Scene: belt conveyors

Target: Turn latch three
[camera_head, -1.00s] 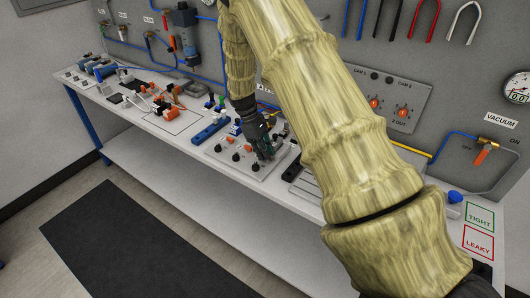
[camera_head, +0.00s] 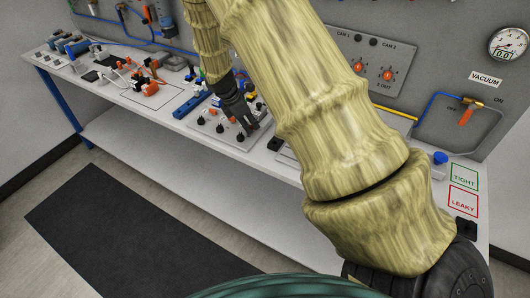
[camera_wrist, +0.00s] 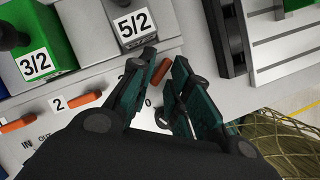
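A light panel with orange latches (camera_head: 205,129) lies on the bench in the head view. In the wrist view, one orange latch (camera_wrist: 84,99) sits beside a label "2", and another (camera_wrist: 17,125) is further left. A third orange latch (camera_wrist: 161,72) shows between my gripper's dark green fingers (camera_wrist: 165,60), partly hidden by the left one. It sits at a steeper slant than the other two. Its number label is hidden. The fingers stand apart around it; contact is unclear. In the head view my gripper (camera_head: 246,122) points down at the panel's right part.
A green block marked 3/2 (camera_wrist: 45,40) and a grey one marked 5/2 (camera_wrist: 128,22) stand close beyond the latches. A dark rail (camera_wrist: 232,40) is to the right. A blue block (camera_head: 190,106) lies left of the panel. The gauge wall is behind.

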